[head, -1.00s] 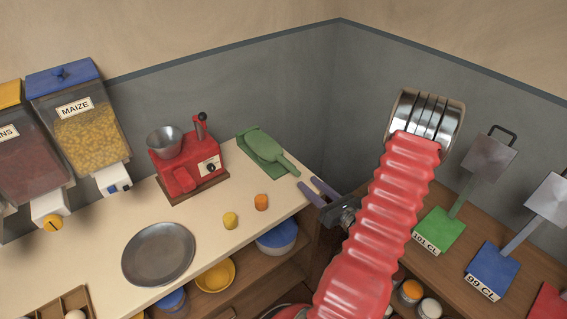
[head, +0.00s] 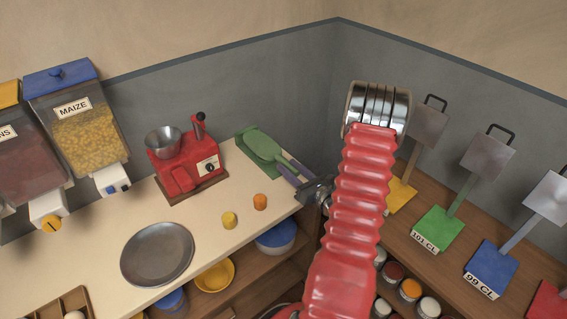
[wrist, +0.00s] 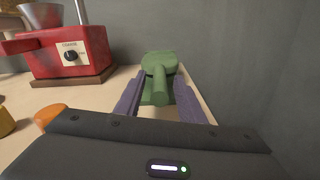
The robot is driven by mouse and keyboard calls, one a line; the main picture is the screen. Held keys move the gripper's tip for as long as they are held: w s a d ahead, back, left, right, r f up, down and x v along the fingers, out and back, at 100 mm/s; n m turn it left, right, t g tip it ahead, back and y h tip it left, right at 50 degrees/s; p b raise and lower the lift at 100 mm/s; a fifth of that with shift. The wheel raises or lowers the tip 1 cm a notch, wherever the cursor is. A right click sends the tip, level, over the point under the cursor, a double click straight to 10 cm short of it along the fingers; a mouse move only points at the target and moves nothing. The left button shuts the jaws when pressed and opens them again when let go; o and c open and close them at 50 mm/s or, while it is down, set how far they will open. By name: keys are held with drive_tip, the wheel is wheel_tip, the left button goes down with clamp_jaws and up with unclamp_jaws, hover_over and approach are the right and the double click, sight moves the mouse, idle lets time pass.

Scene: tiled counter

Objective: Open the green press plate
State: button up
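The green press (head: 262,146) lies at the back right end of the counter, near the wall corner. Its round upper plate appears lowered onto the base, with the handle pointing toward my gripper. In the wrist view the green press (wrist: 161,66) is straight ahead, its handle (wrist: 160,88) between the two purple fingers. My gripper (head: 292,171) has its fingers apart, one on each side of the handle. In the wrist view my gripper (wrist: 158,97) shows gaps between the handle and both fingers. In the head view the fingers partly hide the handle's end.
A red grinder (head: 184,160) stands left of the press; it also shows in the wrist view (wrist: 70,48). Yellow (head: 229,220) and orange (head: 260,202) pieces lie near the counter edge. A grey plate (head: 157,254) lies farther left. The wall is close on the right.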

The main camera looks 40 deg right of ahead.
sight(283, 162)
drive_tip(key=shift+w+d, duration=0.2)
drive_tip(key=shift+w, duration=1.7)
drive_tip(key=shift+c, duration=0.2)
clamp_jaws()
